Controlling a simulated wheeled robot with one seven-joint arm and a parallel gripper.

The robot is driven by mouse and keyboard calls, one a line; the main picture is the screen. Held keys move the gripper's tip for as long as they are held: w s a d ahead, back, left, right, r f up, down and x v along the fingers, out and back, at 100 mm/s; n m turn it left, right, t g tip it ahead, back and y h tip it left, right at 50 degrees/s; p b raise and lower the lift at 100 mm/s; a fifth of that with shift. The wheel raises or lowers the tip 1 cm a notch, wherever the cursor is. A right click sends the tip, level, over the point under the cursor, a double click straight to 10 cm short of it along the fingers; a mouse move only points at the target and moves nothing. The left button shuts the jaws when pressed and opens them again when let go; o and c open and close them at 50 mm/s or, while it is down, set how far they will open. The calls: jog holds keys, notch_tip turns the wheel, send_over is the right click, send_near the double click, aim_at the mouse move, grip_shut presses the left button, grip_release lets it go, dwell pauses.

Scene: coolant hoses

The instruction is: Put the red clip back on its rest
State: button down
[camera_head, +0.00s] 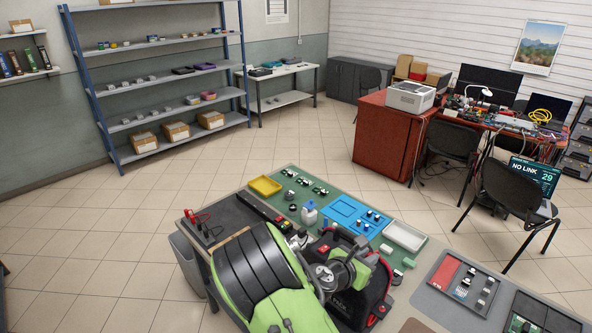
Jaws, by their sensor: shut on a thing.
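Red clips with red and black leads (192,217) lie on the dark mat at the left end of the bench. A black pack with red trim (372,295) stands at the front of the bench, partly behind my green and black arm. Red also shows beside my grey wrist, but I cannot tell whether it is a clip or part of the pack. My gripper's jaws are hidden behind my arm and wrist. What they hold cannot be seen, and no clip rest can be made out.
The green bench mat holds a yellow tray (264,186), a blue tray (345,211), a white tray (404,236), a bottle (309,215) and several small fittings. A grey mat at right carries a red panel (441,273). The tiled floor (290,130) beyond is clear.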

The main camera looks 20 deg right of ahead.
jog(key=w+a+f+n+t+y+b, duration=0.3)
jog(key=a+f+n+t+y+b, duration=0.45)
jog(key=a+f, duration=0.7)
jog(key=w+d+f+n+y+b, duration=0.1)
jog(key=d+f+n+y, duration=0.3)
jog(key=d+f, duration=0.2)
jog(key=shift+w+f+g, duration=0.35)
jog(key=shift+f+g, duration=0.1)
jog(key=shift+f, duration=0.8)
